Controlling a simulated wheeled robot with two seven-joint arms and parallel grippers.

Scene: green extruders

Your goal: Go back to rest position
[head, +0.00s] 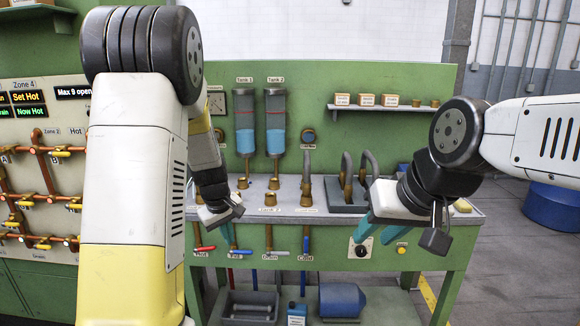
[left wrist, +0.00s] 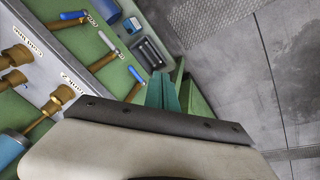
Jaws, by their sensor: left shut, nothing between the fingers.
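My left gripper (head: 229,234) hangs in front of the left part of the green workbench's front edge, its teal fingers pointing down and together. In the left wrist view its teal fingers (left wrist: 163,93) are also closed with nothing between them. My right gripper (head: 374,238) is in front of the bench's right part, near a black dial and a yellow button. Its two teal fingers point down and stand apart, with nothing seen between them. The left arm covers part of the bench's left end.
A pipe panel (head: 38,190) stands at left. A blue round object (head: 552,207) stands on the floor at right.

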